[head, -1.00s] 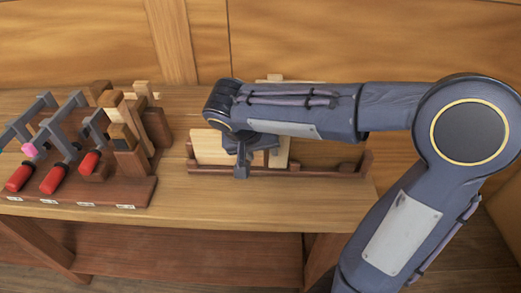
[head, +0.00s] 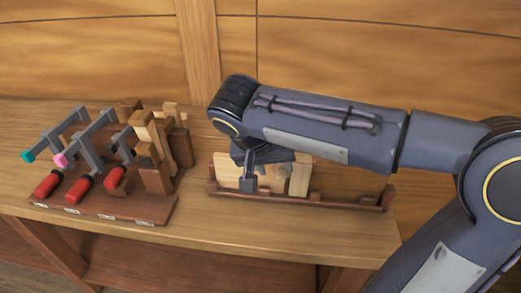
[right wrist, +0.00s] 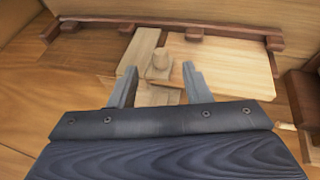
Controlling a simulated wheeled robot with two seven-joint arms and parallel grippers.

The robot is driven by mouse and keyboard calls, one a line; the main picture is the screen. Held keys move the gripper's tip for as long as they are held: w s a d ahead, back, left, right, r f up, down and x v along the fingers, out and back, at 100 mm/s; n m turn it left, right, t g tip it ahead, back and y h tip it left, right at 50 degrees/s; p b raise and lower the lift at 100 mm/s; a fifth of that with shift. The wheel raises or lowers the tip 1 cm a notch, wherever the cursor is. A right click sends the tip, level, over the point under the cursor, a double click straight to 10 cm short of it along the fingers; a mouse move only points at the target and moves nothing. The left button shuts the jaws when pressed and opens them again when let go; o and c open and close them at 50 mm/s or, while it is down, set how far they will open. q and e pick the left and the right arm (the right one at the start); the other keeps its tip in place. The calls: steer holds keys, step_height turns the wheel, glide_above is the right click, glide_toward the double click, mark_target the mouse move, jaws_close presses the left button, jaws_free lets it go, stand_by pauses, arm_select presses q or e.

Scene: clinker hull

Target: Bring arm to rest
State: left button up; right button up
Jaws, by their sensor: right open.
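My right arm reaches in from the right in the head view. Its gripper (head: 249,182) points down in front of pale wooden boards (head: 298,178) on the bench, partly hidden by its own wrist. In the right wrist view the two grey fingers of the right gripper (right wrist: 158,88) stand apart. A small wooden peg or block (right wrist: 160,64) shows beyond and between the fingertips, with a gap; nothing is gripped. My left gripper is in neither view.
A dark wooden rail (head: 340,204) edges the boards. At left stands a rack (head: 110,207) with grey clamps, red handles (head: 80,190) and wooden blocks (head: 154,140). The bench (head: 230,230) is bare along its front. A wooden wall (head: 330,60) rises behind.

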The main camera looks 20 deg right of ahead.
steer(key=shift+s, duration=0.1)
steer(key=s+f+n+t+y+p, duration=0.1)
steer(key=s+f+y, duration=0.1)
steer(key=s, duration=0.3)
steer(key=s+f+n+t+y+p, duration=0.1)
steer(key=s+y, duration=0.2)
steer(key=s, duration=0.2)
steer(key=s+a+f+n+t+y+p, duration=0.1)
steer(key=s+f+y+p, duration=0.1)
steer(key=s, duration=0.3)
steer(key=shift+f+n+y, duration=0.3)
steer(key=shift+n+y, duration=0.1)
steer(key=shift+y, duration=0.4)
